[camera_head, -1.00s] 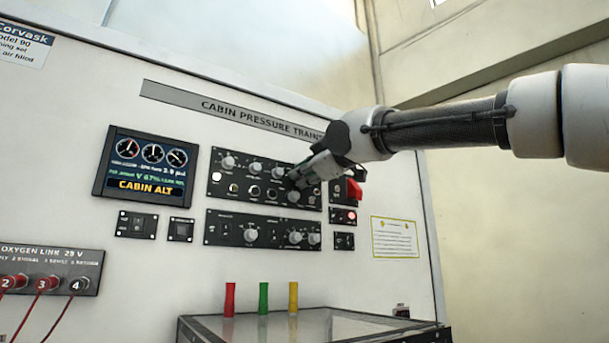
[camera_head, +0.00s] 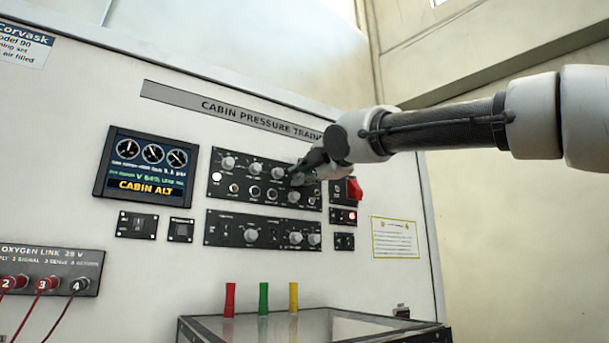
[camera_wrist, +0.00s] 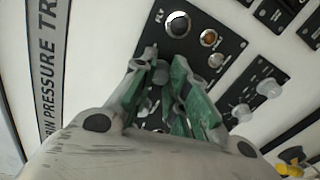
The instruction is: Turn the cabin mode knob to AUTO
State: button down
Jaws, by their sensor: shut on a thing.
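The cabin pressure trainer's upper black panel (camera_head: 224,190) carries a row of round grey knobs and a row of smaller controls below. My gripper (camera_head: 299,176) is at the right end of the upper row in the head view. In the wrist view my gripper (camera_wrist: 160,75) has its green-padded fingers shut around a small grey knob (camera_wrist: 160,72), mostly hidden between them. The knob's label and pointer cannot be read, so I cannot tell its setting. The display (camera_head: 145,166) shows CABIN ALT in yellow.
A red switch guard (camera_head: 355,189) and a lit red lamp (camera_head: 352,216) sit close right of my gripper. A lower knob panel (camera_head: 225,229) is beneath. A glass-topped table (camera_head: 340,325) with red, green and yellow upright pieces stands below. Red cables hang at lower left.

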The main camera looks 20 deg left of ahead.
jog(key=shift+f+n, duration=0.1)
jog(key=shift+n, duration=0.4)
dwell(0.3)
jog(key=c, duration=1.4)
grip_release()
jog(key=shift+o, duration=0.2)
jog(key=v, duration=1.2)
